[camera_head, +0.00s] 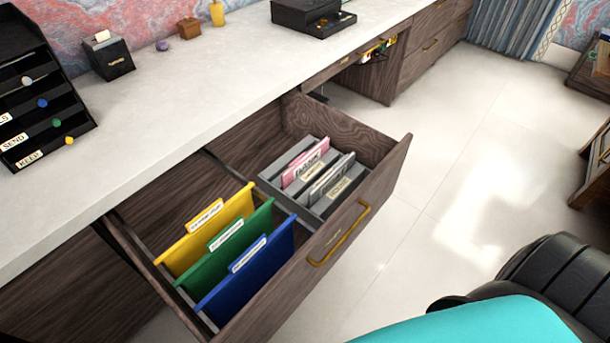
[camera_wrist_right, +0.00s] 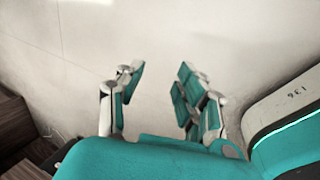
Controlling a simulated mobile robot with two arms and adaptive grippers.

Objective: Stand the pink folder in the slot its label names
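The pink folder (camera_head: 292,174) stands in a grey divided rack (camera_head: 270,183) inside the open drawer. A white label with dark print is on it, too small to read surely. A grey folder (camera_head: 345,166) with a white label stands in front of it in the same rack. A further pale label shows between them. My right gripper (camera_wrist_right: 158,88) shows in the right wrist view, fingers apart and empty, above the pale floor and away from the folders. My left gripper is in neither view.
The open drawer (camera_head: 388,168) also holds yellow (camera_head: 178,251), green (camera_head: 195,266) and blue (camera_head: 235,288) hanging folders. A black labelled tray stack (camera_head: 40,100) and a dark box (camera_head: 108,60) stand on the pale desktop (camera_head: 200,95). A black chair (camera_head: 550,275) is at lower right.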

